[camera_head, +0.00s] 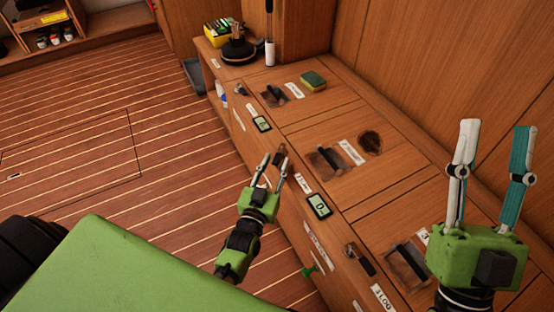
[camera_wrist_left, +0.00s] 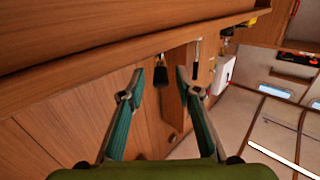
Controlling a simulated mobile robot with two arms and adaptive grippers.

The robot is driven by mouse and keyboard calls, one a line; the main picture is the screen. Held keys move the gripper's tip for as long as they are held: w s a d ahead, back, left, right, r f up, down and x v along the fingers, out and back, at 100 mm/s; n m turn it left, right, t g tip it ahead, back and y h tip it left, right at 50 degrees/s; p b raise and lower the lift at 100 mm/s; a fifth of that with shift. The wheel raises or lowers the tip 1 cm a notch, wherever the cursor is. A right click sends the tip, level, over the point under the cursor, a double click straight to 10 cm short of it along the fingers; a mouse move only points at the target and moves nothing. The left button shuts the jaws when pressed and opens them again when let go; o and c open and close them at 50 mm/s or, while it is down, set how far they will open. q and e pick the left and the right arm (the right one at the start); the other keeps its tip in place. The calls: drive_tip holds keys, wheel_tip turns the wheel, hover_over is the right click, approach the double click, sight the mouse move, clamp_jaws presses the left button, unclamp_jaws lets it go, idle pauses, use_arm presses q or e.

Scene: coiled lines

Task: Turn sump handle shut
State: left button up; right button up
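Several small dark lever handles sit along the front edge of the wooden counter (camera_head: 393,190); the labels are too small to read, so I cannot tell which is the sump handle. The middle handle (camera_head: 280,155) is just beyond my left gripper (camera_head: 273,168). My left gripper is open. In the left wrist view, a dark handle (camera_wrist_left: 160,73) appears between the spread fingertips of the left gripper (camera_wrist_left: 160,82), with no clear contact. Another handle (camera_head: 361,260) is nearer, and one (camera_head: 241,90) is farther away. My right gripper (camera_head: 494,155) is open and raised over the counter's right side.
Small displays (camera_head: 319,205) and white labels (camera_head: 384,297) line the counter front. A green-and-yellow sponge (camera_head: 313,81) lies on top, near dark recessed hatch pulls (camera_head: 327,160). A green knob (camera_head: 309,271) sticks out of the front. The plank floor (camera_head: 120,110) is open at left.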

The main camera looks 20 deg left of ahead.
use_arm(q)
drive_tip(key=s+d, duration=0.1)
drive_tip(key=s, duration=0.8)
drive_tip(key=shift+s, duration=0.4)
drive_tip(key=shift+d, duration=0.1)
